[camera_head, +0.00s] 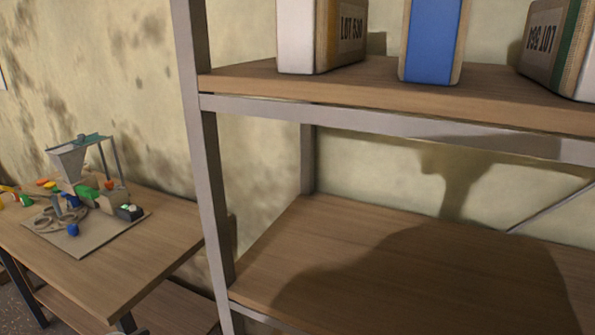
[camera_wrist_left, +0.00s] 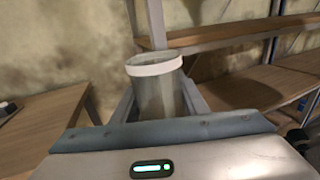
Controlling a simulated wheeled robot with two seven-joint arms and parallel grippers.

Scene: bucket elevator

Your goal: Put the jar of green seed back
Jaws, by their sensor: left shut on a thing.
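In the left wrist view my left gripper (camera_wrist_left: 160,110) is shut on a clear, greyish jar (camera_wrist_left: 157,88) with a white rim. The jar stands between the two fingers, roughly upright in that view. I see no green seed through its wall, and its lower part is hidden behind my gripper. My right gripper is not in view.
A metal-framed shelf rack has a bare lower board (camera_head: 400,270) and an upper board (camera_head: 400,92) with several labelled bags, including a blue-fronted one (camera_head: 433,40). At left, a wooden table (camera_head: 150,245) holds a small machine with a grey hopper (camera_head: 72,162).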

